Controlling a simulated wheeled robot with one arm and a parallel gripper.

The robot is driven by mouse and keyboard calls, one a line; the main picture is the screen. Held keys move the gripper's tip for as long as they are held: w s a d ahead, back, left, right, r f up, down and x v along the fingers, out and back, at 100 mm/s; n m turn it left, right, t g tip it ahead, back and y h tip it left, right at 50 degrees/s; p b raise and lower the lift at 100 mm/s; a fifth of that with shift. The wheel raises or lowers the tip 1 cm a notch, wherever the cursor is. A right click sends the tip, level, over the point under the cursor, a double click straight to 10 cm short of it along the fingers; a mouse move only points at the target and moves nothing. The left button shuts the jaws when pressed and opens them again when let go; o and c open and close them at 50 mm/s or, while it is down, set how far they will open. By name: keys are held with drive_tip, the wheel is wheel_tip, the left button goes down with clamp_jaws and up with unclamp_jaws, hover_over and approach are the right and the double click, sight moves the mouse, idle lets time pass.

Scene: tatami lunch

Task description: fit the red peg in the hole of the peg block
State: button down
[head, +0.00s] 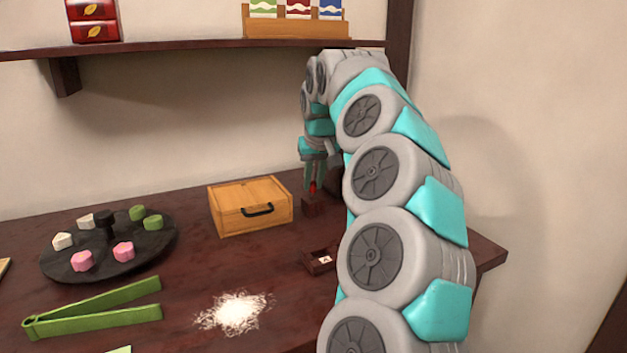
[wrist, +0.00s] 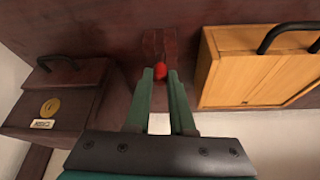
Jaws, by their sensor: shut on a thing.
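The red peg (head: 312,187) is between the fingertips of my gripper (head: 314,178), at the back of the table near the wall. In the wrist view the red peg (wrist: 160,71) shows as a small red end between the two green fingers of my gripper (wrist: 160,76). The dark red-brown peg block (head: 310,205) stands on the table just below the peg. It also shows in the wrist view (wrist: 158,43), beyond the fingertips. The hole is not visible, and I cannot tell whether the peg's lower end is inside it.
A wooden box (head: 250,207) with a black handle stands left of the block. A dark box (wrist: 60,95) with a gold emblem stands on its other side. A small dark tray (head: 319,260), white shreds (head: 234,311), green tongs (head: 95,307) and a round black tray (head: 60,272) are nearer.

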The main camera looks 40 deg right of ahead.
drive_tip(key=shift+f+b, duration=0.7)
drive_tip(key=shift+f, duration=0.25)
drive_tip(key=c, duration=0.7)
unclamp_jaws()
drive_tip(key=v, duration=0.7)
drive_tip(key=shift+r, duration=0.35)
drive_tip(key=shift+s+a, duration=0.1)
drive_tip(key=shift+s, duration=0.05)
